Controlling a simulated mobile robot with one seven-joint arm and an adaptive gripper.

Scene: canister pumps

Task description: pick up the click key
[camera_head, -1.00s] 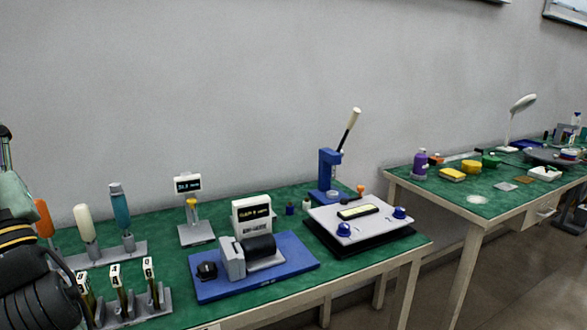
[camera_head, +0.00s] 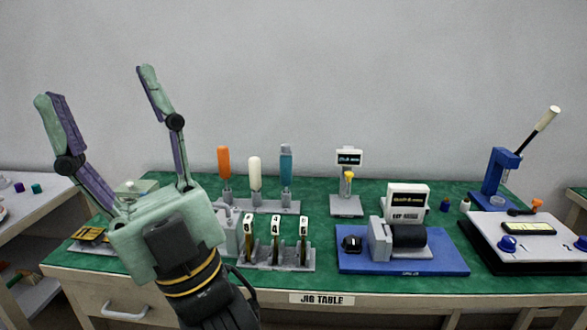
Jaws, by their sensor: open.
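My gripper (camera_head: 98,88) is open and empty, its two fingers pointing up in front of the table's left end. I cannot tell for certain which tool is the click key. Three dark and brass tools with white numbered tops (camera_head: 276,240) stand upright in a grey rack, just right of my gripper's body. Behind them, an orange-handled tool (camera_head: 224,162), a white-handled tool (camera_head: 255,174) and a teal-handled tool (camera_head: 286,165) stand upright in another grey rack. My fingers are apart from all of these. My gripper's body and wrist hide part of the table's left side.
The green jig table (camera_head: 320,185) also bears a small display stand (camera_head: 346,205), a blue base (camera_head: 440,262) with a black roller device, a blue lever press (camera_head: 495,178) and a white plate fixture (camera_head: 490,235). Another table (camera_head: 40,205) stands at the left. The air above the tools is clear.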

